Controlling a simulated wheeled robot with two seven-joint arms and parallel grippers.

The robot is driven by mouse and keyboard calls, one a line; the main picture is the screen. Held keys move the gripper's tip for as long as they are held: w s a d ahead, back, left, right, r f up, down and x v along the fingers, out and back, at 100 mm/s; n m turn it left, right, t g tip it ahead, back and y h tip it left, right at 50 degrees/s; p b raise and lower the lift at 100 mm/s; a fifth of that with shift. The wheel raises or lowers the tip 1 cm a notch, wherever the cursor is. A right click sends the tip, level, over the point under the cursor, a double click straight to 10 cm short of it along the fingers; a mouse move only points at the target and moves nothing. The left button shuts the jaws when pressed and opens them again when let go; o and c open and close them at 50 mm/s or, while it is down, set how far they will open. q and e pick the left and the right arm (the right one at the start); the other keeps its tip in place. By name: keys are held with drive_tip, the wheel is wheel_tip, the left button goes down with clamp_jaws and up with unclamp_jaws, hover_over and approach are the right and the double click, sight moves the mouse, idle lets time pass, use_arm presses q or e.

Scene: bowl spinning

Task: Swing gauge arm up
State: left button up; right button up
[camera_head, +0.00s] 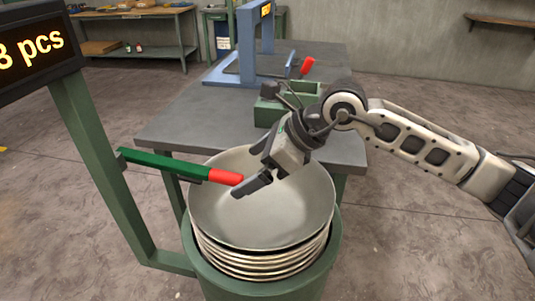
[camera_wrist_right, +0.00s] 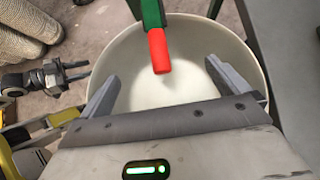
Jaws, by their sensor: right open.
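The gauge arm (camera_head: 170,165) is a green bar with a red tip (camera_head: 226,177). It lies roughly level, reaching from a green post over the top bowl (camera_head: 310,215) of a stack. My right gripper (camera_head: 250,187) is open, with its fingers close to the red tip. In the right wrist view, the red tip (camera_wrist_right: 159,50) points in between the two spread fingers (camera_wrist_right: 165,88), ahead of them, with nothing gripped. What looks like my left gripper (camera_wrist_right: 55,76) shows small at the left of the wrist view.
The metal bowls sit stacked in a green round holder (camera_head: 325,270). A display (camera_head: 35,45) reading "8 pcs" tops the post (camera_head: 95,150). Behind stands a grey table (camera_head: 190,120) with a blue frame (camera_head: 245,60) and a green box (camera_head: 300,105).

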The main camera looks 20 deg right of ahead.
sight(238, 176)
drive_tip(key=b+x, duration=0.2)
drive_tip(key=x, duration=0.3)
drive_tip(key=shift+f, duration=0.1)
use_arm(q)
drive_tip(key=shift+w+f+b, duration=0.1)
drive_tip(key=shift+f+b, duration=0.45)
drive_tip(key=shift+f, duration=0.1)
use_arm(e)
drive_tip(key=shift+w+a+f, duration=0.35)
drive_tip(key=shift+a+f, duration=0.05)
drive_tip(key=shift+a, duration=0.05)
use_arm(q)
drive_tip(key=shift+d, duration=0.1)
use_arm(e)
drive_tip(key=c, duration=2)
drive_tip(key=shift+o, duration=0.2)
drive_tip(key=shift+r, duration=0.1)
